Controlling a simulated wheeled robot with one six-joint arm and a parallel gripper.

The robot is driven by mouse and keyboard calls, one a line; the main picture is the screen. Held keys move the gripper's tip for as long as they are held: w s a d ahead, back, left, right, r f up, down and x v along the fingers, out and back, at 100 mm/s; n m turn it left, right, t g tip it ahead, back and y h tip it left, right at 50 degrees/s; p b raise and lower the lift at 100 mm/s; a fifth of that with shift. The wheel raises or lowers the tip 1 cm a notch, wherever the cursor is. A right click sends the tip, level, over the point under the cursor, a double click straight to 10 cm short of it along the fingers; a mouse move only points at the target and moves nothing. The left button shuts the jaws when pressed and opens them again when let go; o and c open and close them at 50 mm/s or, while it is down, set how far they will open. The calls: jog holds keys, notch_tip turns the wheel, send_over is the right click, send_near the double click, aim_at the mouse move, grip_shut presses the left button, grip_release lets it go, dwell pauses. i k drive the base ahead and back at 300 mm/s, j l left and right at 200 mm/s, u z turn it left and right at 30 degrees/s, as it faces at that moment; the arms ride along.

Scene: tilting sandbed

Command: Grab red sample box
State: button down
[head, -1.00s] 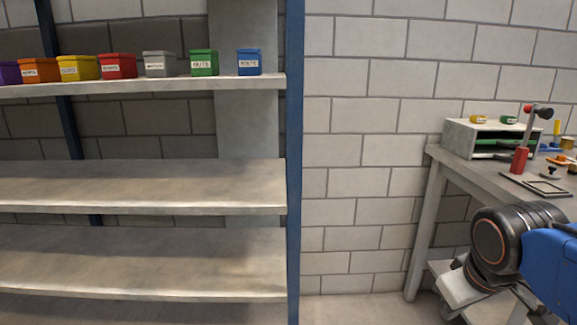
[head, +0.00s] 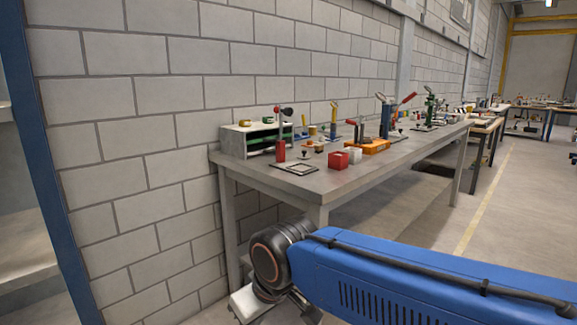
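A small red box (head: 338,161) sits on the grey workbench (head: 342,184) near its front edge, with a small white box (head: 355,154) close to its right. My arm reaches in from the lower right, and my gripper (head: 262,308) hangs low in front of the bench's near left leg, well below and to the left of the red box. Only part of my gripper shows at the bottom of the view. Its fingers are not clear enough to tell open from shut.
A grey rack (head: 248,138) with green parts stands at the bench's back left. A red-handled lever clamp (head: 281,150), a flat dark frame (head: 295,168), an orange fixture (head: 368,147) and several tools crowd the bench. A blue shelf post (head: 45,170) stands left. The floor at right is clear.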

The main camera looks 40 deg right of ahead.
aim_at(337, 160)
jog(key=z, duration=1.4)
